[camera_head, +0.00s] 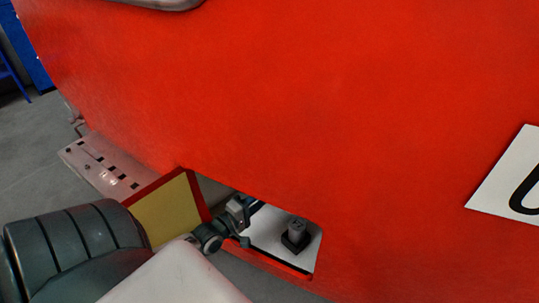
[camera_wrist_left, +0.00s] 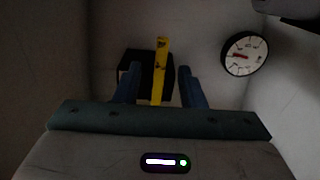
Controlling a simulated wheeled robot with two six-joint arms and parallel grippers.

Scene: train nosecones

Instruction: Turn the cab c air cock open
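In the left wrist view, the yellow air cock handle (camera_wrist_left: 161,75) stands upright in front of a black block (camera_wrist_left: 133,66) on the pale back wall. My left gripper (camera_wrist_left: 158,69) is open, with one blue finger on each side of the handle. Gaps show between the handle and both fingers. The lower end of the handle runs down toward the gripper's body. In the head view, my left arm reaches to the hatch opening in the red nosecone (camera_head: 330,110); the gripper's fingers and the yellow handle are hidden there. My right gripper is not in view.
A round gauge (camera_wrist_left: 245,53) is on the wall right of the handle. The open hatch flap (camera_head: 170,208), yellow with a red edge, stands left of the opening. A grey cylinder on a black base (camera_head: 296,235) sits inside. A white lettered plate (camera_head: 512,180) is at right.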

